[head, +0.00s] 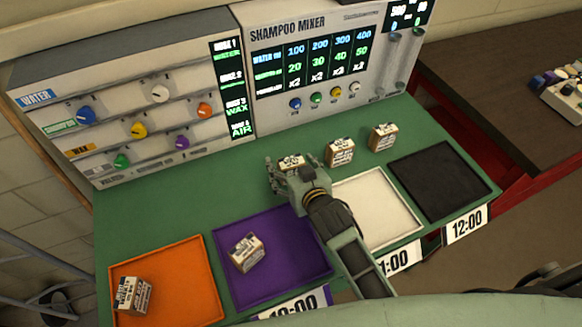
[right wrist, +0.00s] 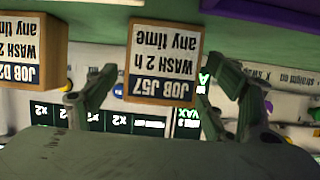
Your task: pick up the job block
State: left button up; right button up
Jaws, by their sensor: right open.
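My right gripper (head: 286,167) is open in the head view, its fingers at a small job block (head: 292,160) on the green counter. In the right wrist view, this block (right wrist: 161,62) has a white label reading upside down "JOB J57, WASH 2 h, any time". It sits between the spread fingers, and a gap shows at least on its left side. A second block (head: 340,150) stands just to its right in the head view; a block labelled "JOB D2..." (right wrist: 28,52) shows left in the wrist view. My left gripper is not in view.
Another block (head: 383,136) stands further right. Orange (head: 190,290), purple (head: 290,273), white (head: 385,205) and black (head: 440,180) trays line the front; the orange and purple each hold a block. The shampoo mixer panel (head: 315,65) stands behind.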

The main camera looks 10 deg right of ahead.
jog(key=shift+w+f, duration=0.1)
jog(key=shift+w, duration=0.1)
jog(key=shift+c, duration=0.7)
jog(key=c, duration=1.1)
jog(key=shift+c, duration=0.5)
